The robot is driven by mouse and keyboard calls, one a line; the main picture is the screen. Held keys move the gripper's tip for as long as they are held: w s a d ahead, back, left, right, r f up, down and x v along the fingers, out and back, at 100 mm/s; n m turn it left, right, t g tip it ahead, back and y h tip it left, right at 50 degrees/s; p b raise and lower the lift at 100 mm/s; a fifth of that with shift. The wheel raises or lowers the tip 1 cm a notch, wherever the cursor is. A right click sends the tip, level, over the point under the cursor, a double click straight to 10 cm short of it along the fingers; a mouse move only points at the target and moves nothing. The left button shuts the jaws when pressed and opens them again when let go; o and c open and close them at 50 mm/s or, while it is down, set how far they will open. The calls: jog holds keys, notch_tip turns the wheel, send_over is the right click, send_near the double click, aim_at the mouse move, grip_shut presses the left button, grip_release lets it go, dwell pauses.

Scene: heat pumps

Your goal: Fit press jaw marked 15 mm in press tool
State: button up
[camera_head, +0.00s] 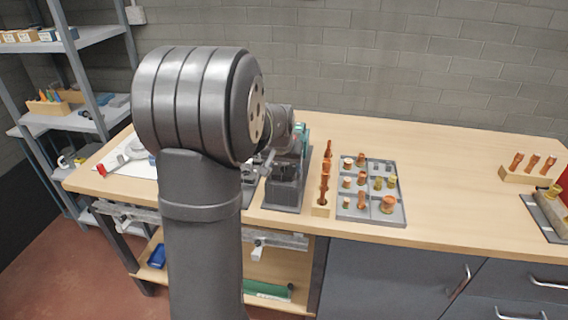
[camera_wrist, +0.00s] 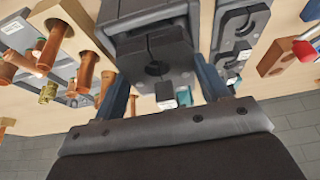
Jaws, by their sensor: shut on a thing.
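My gripper (camera_wrist: 165,84) is shut on a dark grey block with a split and a round opening, which looks like a press jaw (camera_wrist: 158,54). White labels show by it, but their print is too small to read. In the head view my gripper is largely hidden behind my arm, over a dark grey stand (camera_head: 287,190) on the bench. A teal part (camera_head: 303,130), perhaps of the press tool, shows beside it and behind the jaw in the wrist view (camera_wrist: 184,97). I cannot tell whether jaw and tool touch. A grey holder with slotted dark jaws (camera_wrist: 240,32) stands beside the held jaw.
A wooden block with copper pipes (camera_head: 323,190) and a grey tray of copper and brass fittings (camera_head: 370,208) stand right of the stand. A red-handled tool (camera_head: 103,170) lies at the left. The bench (camera_head: 450,190) is clear at centre right.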

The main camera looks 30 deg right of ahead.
jog(key=shift+f, duration=0.5)
jog(key=o, duration=1.4)
jog(key=shift+f, duration=0.1)
jog(key=v, duration=1.7)
jog(key=shift+s+r, duration=0.1)
jog(key=shift+r, duration=0.2)
jog(key=x, duration=1.7)
jog(key=shift+f, duration=0.25)
jog(key=shift+r, duration=0.15)
jog(key=shift+r, duration=0.1)
